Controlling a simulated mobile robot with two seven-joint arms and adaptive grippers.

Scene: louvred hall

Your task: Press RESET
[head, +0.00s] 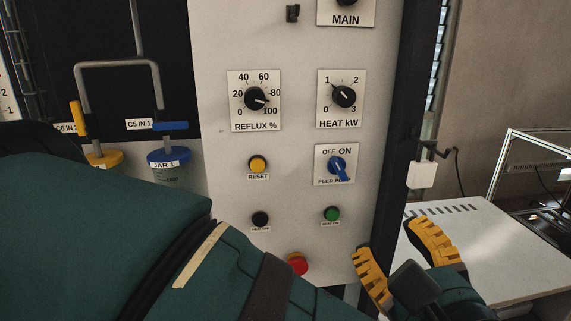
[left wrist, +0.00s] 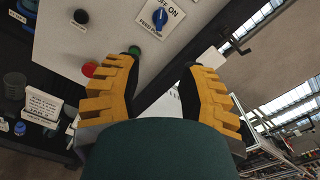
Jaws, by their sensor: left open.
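The RESET button (head: 258,164) is a round yellow button on the pale control panel (head: 215,60), with a RESET label under it. It sits below the REFLUX % dial (head: 256,99). My left gripper (head: 402,262) is open and empty, right of and below the button, by the panel's lower right edge, apart from the button. In the left wrist view its yellow ridged fingers (left wrist: 160,82) are spread, with the panel beyond them. The RESET button is not seen in that view. My right gripper is not in view.
Nearby panel controls are the blue FEED PUMP switch (head: 337,166), a black button (head: 260,219), a green button (head: 332,214) and a red button (head: 297,264). My left arm covers the lower left. A white table (head: 490,235) stands at right. Jars, one being JAR 1 (head: 170,170), stand left.

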